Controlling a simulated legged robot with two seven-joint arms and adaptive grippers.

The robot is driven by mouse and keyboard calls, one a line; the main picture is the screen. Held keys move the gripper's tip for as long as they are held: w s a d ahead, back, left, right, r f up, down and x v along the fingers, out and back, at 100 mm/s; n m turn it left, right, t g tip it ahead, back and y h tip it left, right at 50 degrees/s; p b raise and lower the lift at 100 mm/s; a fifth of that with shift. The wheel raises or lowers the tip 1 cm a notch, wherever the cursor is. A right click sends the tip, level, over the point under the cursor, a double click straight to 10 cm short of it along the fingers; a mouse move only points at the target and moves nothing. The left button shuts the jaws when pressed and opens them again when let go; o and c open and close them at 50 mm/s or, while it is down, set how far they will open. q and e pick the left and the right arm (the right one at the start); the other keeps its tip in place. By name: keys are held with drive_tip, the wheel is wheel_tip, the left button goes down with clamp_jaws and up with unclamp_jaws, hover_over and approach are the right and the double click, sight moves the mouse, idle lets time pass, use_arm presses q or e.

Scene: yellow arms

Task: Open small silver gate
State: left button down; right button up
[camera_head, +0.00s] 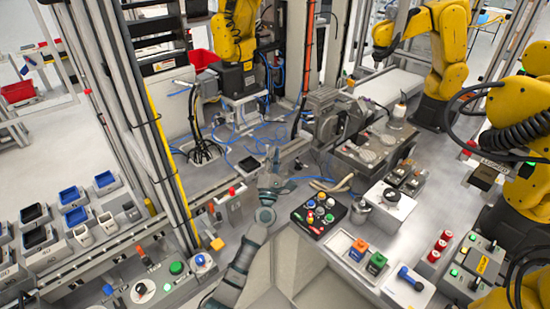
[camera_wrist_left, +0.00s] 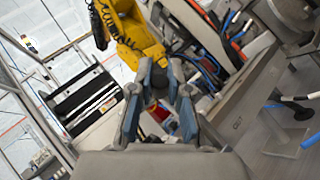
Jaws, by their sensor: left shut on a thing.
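A small silver gate (camera_head: 291,149) appears as a grey metal panel near the middle of the head view. In the left wrist view, a grey panel (camera_wrist_left: 238,100) runs diagonally on the right, close beside the fingers. My left gripper (camera_head: 274,180) reaches up to the near end of the gate in the head view. In the left wrist view, its two blue-padded fingers (camera_wrist_left: 162,80) are shut on a small dark part between the tips, which looks like part of the gate. The fingers hide most of this part. My right gripper is not in view.
A black board with coloured knobs (camera_head: 319,216) stands right of my left gripper. A control panel with buttons (camera_head: 176,268) is at lower left. Blue cables (camera_head: 250,127) lie beyond the gate. Several yellow robot arms (camera_head: 447,45) stand around the cell.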

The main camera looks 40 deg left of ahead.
use_arm(q)
drive_tip(key=shift+w+d+f, duration=0.1)
drive_tip(key=shift+f, duration=0.05)
drive_tip(key=c, duration=1.1)
unclamp_jaws()
drive_tip(key=shift+w, duration=0.1)
drive_tip(key=v, duration=1.2)
drive_tip(key=shift+f, duration=0.15)
